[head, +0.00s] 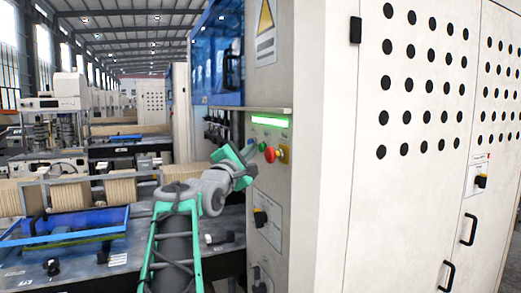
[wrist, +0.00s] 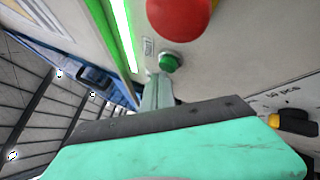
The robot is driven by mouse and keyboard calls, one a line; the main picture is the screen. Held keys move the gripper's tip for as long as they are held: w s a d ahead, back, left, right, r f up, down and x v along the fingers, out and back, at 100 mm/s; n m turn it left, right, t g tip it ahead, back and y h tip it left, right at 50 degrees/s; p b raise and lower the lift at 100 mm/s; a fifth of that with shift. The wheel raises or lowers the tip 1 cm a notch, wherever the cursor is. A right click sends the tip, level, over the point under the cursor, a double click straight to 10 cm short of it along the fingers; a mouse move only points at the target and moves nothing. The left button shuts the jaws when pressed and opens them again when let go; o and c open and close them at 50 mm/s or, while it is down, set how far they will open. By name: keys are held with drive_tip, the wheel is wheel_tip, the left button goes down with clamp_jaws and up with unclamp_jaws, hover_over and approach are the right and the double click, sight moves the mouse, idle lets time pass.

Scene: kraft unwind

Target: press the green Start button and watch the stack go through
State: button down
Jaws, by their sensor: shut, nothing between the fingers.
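The green Start button (wrist: 171,61) is on the pale control panel, just beyond my fingertips in the wrist view. My gripper (wrist: 158,82) is shut and empty, its narrow fingers pointing at the panel beside the button. I cannot tell whether the tips touch the button. In the head view my gripper (head: 254,150) is close to the panel's row of buttons, where the green one is small and hard to make out. The stack going through the machine is not clearly identifiable in these views.
A red mushroom button (head: 271,154) sits close by on the panel and looms large in the wrist view (wrist: 180,14). A lit green strip (head: 270,121) is above. A black rotary knob (head: 260,217) is lower down. A blue tray (head: 70,225) is at left.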

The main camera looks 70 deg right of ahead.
drive_tip(key=shift+w+a, duration=0.25)
drive_tip(key=w+a, duration=0.3)
drive_tip(key=shift+w+a, duration=0.25)
drive_tip(key=shift+w, duration=0.05)
idle(0.3)
